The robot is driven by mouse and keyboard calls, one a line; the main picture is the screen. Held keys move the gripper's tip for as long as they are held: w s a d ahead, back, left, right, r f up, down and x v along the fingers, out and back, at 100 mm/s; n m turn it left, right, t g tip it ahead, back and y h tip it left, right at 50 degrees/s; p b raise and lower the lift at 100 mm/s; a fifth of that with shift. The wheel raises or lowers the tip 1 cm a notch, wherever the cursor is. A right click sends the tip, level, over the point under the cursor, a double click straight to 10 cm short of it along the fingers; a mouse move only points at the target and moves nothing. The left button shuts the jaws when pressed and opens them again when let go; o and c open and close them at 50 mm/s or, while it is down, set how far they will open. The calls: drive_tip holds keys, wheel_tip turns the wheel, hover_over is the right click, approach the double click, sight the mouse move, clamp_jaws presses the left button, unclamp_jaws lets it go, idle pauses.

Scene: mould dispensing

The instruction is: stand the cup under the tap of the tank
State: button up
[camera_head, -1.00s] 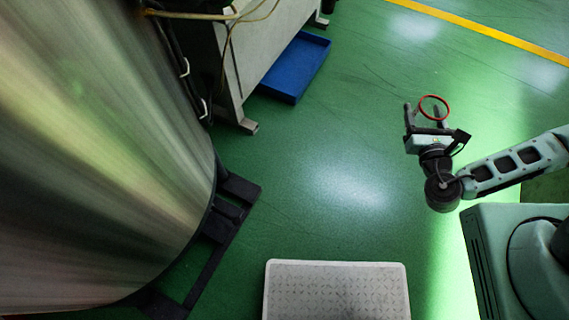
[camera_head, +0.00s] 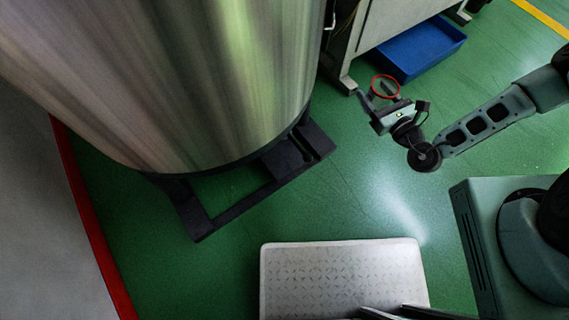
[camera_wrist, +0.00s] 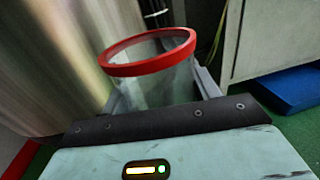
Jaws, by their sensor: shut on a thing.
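The cup is clear with a red rim (camera_wrist: 150,68); in the wrist view it stands between my fingers, slightly tilted in the picture. Its red rim also shows in the head view (camera_head: 385,87). My gripper (camera_head: 377,96) is shut on the cup and holds it in the air, to the right of the tank. The tank (camera_head: 220,75) is a large brushed-metal cylinder on a dark frame (camera_head: 255,203). In the wrist view the tank wall (camera_wrist: 55,50) rises behind and left of the cup. I cannot make out the tap.
A pale metal cabinet (camera_head: 392,22) stands at the top, with a blue tray (camera_head: 425,48) on the floor beneath it. A pale patterned platform (camera_head: 340,275) lies at the bottom. A red-edged grey surface (camera_head: 50,200) is at left. Green floor is open between the tank frame and my arm.

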drive_tip(key=a+f+n+g+y+b, duration=0.35)
drive_tip(key=f+b, duration=0.55)
drive_tip(key=f, duration=0.4)
drive_tip(key=a+f+n+g+y+b, duration=0.35)
drive_tip(key=f+b, duration=0.55)
drive_tip(key=f, duration=0.4)
drive_tip(key=a+f+n+g+y+b, duration=0.2)
drive_tip(key=f+g+b, duration=0.2)
drive_tip(key=f+b, duration=0.75)
drive_tip(key=b+x, duration=0.1)
drive_tip(key=x, duration=0.4)
drive_tip(key=f+b+x, duration=0.1)
drive_tip(key=x, duration=0.5)
drive_tip(key=b+x, duration=0.1)
drive_tip(key=x, duration=0.5)
drive_tip(key=shift+w+d+f, duration=0.1)
drive_tip(key=shift+w+f, duration=0.1)
drive_tip(key=f+b, duration=0.1)
drive_tip(key=b, duration=0.1)
drive_tip(key=a+f+b, duration=0.1)
drive_tip(key=f, duration=0.1)
drive_tip(key=shift+w+f+b, duration=0.15)
drive_tip(key=shift+b, duration=0.25)
drive_tip(key=shift+f, duration=0.15)
drive_tip(key=o, duration=0.9)
drive_tip(key=shift+o, duration=0.2)
